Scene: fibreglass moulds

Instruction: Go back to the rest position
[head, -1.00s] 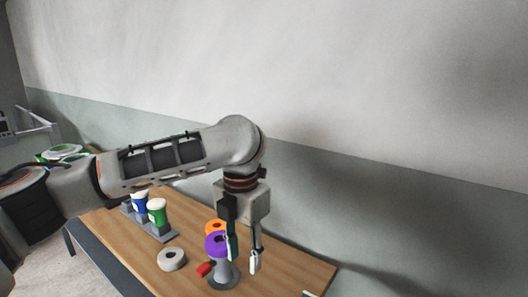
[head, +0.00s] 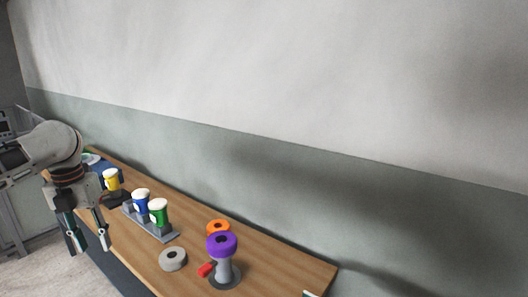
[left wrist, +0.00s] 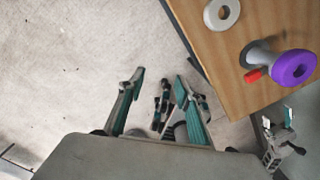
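My left gripper (head: 88,246) hangs at the left of the head view, fingers pointing down, off the table's near edge. It is open and empty; its two fingers also show spread apart over bare floor in the left wrist view (left wrist: 159,84). What looks like my right gripper (left wrist: 277,119) shows at the lower right of the left wrist view, beside the table's edge, with its fingertips apart and nothing between them.
The wooden table (head: 190,238) holds a purple roll (head: 222,244) on a grey stand, an orange roll (head: 217,226), a grey roll (head: 173,259), a red item (head: 206,270), and green (head: 159,214), blue (head: 141,203) and yellow (head: 111,180) containers. A wall (head: 330,190) stands behind.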

